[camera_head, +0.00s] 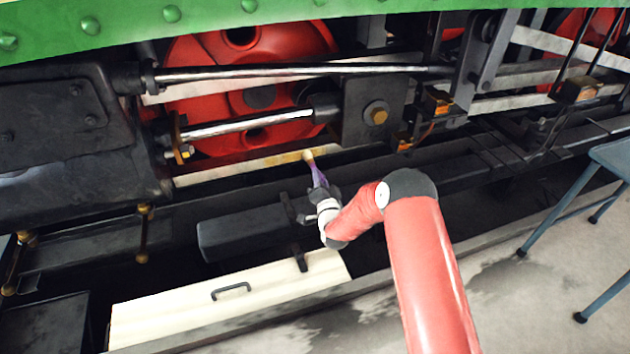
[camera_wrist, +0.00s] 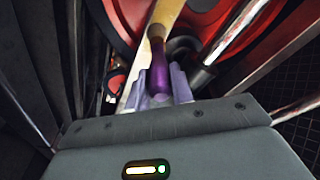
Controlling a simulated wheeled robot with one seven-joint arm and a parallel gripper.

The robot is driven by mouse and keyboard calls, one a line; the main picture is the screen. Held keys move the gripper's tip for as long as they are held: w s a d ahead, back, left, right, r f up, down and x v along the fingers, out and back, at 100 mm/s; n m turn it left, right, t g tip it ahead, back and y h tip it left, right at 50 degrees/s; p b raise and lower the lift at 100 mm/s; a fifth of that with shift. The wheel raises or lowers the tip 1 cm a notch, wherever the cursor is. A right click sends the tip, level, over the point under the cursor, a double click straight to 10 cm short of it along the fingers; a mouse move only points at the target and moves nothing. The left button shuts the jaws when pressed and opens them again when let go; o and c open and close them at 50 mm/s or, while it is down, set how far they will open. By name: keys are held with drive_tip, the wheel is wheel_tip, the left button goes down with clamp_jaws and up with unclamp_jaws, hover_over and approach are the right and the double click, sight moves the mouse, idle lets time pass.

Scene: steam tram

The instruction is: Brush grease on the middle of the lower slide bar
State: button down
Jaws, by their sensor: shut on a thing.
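The lower slide bar (camera_head: 225,170) is a pale flat bar low in front of the red wheel, running from the cylinder toward the crosshead (camera_head: 358,98). A yellowish smear (camera_head: 284,158) lies on its right part. My gripper (camera_head: 321,190) is shut on a brush with a purple handle (camera_head: 318,175). The brush points up, its tan tip at the bar's right part, near the crosshead; whether it touches is unclear. In the wrist view the purple handle (camera_wrist: 160,78) stands between the fingers (camera_wrist: 161,92), and the tip overlaps the yellowish bar (camera_wrist: 168,12).
A silver piston rod (camera_head: 250,124) runs above the bar, with a longer rod (camera_head: 285,71) higher up. A dark box-like step (camera_head: 250,228) and a cream panel with a handle (camera_head: 190,310) lie below my gripper. A blue-grey stool (camera_head: 608,157) stands at right on open floor.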

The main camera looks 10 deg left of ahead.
drive_tip(key=shift+w+d, duration=1.95)
drive_tip(key=shift+d, duration=1.25)
drive_tip(key=s+a, duration=0.5)
drive_tip(key=a, duration=0.3)
drive_tip(key=s+a, duration=0.5)
drive_tip(key=a, duration=0.3)
drive_tip(key=shift+d, duration=0.1)
drive_tip(key=shift+d+r+v, duration=0.15)
drive_tip(key=shift+d+v, duration=0.05)
drive_tip(key=shift+v, duration=1.25)
drive_tip(key=shift+d+r+v, duration=0.15)
drive_tip(key=shift+v, duration=1.35)
drive_tip(key=shift+w, duration=0.1)
drive_tip(key=v, duration=0.3)
drive_tip(key=shift+w+d+r, duration=0.1)
drive_tip(key=shift+d+r, duration=0.05)
drive_tip(key=shift+r, duration=0.05)
